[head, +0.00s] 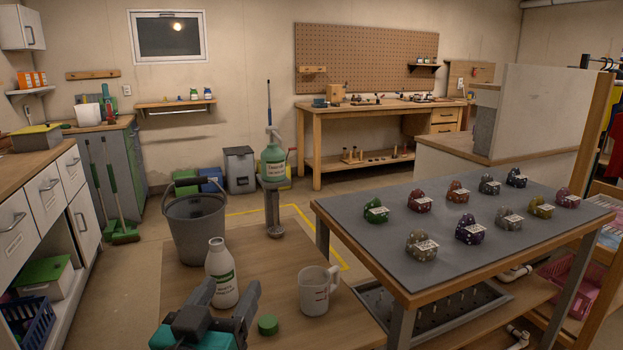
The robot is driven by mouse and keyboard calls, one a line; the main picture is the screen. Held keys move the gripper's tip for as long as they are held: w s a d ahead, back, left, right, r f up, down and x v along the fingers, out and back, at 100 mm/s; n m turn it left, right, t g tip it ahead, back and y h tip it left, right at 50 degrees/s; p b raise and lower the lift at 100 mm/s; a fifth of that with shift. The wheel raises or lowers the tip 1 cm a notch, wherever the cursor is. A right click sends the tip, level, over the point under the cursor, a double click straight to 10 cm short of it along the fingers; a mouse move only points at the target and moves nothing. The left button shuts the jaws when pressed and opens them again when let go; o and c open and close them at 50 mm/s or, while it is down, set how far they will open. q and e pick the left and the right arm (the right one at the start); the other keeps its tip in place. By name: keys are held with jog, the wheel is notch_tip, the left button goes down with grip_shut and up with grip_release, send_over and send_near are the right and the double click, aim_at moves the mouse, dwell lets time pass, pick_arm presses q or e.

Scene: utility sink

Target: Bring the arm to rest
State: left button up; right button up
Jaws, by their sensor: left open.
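My left gripper (228,299) is in the head view at the bottom, low over the near edge of the wooden table (190,262). Its two dark fingers are apart with nothing held between them. The fingers overlap the lower part of a white bottle (222,268) in the picture; I cannot tell whether they touch it. The bottle stands upright with its neck open. A green cap (268,324) lies on the table just right of the gripper. My right gripper is not in view.
A white measuring jug (314,292) stands right of the cap. A grey bucket (196,226) and a green pump bottle (273,162) on a stand are farther back. A grey-topped table (380,240) with several tagged items is at the right. Bare tabletop shows between bucket and jug.

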pick_arm(q)
jog(key=s+a+f+g+y, duration=0.2)
jog(key=s+a+f+g, duration=0.15)
jog(key=f, duration=0.35)
jog(key=s+a+f+g+y, duration=0.1)
jog(key=s+a+f+g, duration=0.3)
jog(key=f, duration=0.3)
jog(key=s+a+f+m+g, duration=0.1)
jog(key=s+f+g, duration=0.3)
jog(key=s, duration=0.3)
jog(key=s+f+g, duration=0.3)
jog(key=s+f, duration=0.1)
jog(key=s, duration=0.4)
jog(key=w+d+f+t+h+p, duration=0.1)
jog(key=w+d+f+t+p, duration=0.1)
jog(key=w+t+p, duration=0.4)
jog(key=shift+w+d+m+t+h+p, duration=0.35)
jog(key=shift+w+t, duration=0.2)
jog(key=shift+w, duration=0.4)
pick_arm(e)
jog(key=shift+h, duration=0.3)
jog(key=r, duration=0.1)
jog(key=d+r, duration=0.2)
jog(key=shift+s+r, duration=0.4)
